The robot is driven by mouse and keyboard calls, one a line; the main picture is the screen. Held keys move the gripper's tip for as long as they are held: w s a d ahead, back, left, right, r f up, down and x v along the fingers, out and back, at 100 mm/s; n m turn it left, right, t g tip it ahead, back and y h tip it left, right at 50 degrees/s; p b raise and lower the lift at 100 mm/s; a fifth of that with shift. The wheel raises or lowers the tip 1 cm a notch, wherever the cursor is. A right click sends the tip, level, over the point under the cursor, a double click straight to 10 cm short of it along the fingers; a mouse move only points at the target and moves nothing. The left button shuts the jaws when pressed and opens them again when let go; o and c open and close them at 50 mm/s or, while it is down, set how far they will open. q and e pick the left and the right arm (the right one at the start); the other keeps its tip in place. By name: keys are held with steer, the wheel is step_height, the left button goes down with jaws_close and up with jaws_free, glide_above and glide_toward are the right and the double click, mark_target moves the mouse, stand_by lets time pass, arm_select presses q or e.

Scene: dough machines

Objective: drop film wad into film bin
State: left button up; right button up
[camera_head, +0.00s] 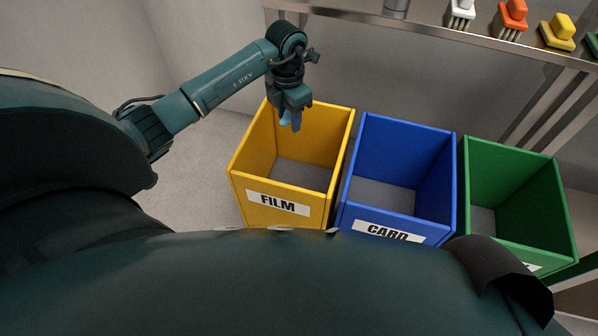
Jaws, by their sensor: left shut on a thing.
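The yellow bin labelled FILM (236,192) stands open on the floor left of the other bins. My left gripper (291,118) points down over the far part of its opening and is shut on a small light-blue thing (293,119), taken to be the film wad. The fingers hide much of the wad. I cannot tell exactly how high it is above the bin's rim. The visible bin floor looks bare. My right gripper is not in view.
A blue bin labelled CARD (352,190) and a green bin (564,215) stand to the right of the film bin. A metal shelf (425,40) behind them bears several coloured brushes (510,18). Open floor lies left of the film bin.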

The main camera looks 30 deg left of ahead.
arm_select(q)
steer(key=shift+f, duration=0.15)
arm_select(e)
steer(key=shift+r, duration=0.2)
arm_select(q)
steer(key=o, duration=1)
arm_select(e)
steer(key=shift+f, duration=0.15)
arm_select(q)
step_height(320, 180, up, 13)
steer(key=shift+r+p, duration=0.1)
steer(key=shift+p, duration=0.7)
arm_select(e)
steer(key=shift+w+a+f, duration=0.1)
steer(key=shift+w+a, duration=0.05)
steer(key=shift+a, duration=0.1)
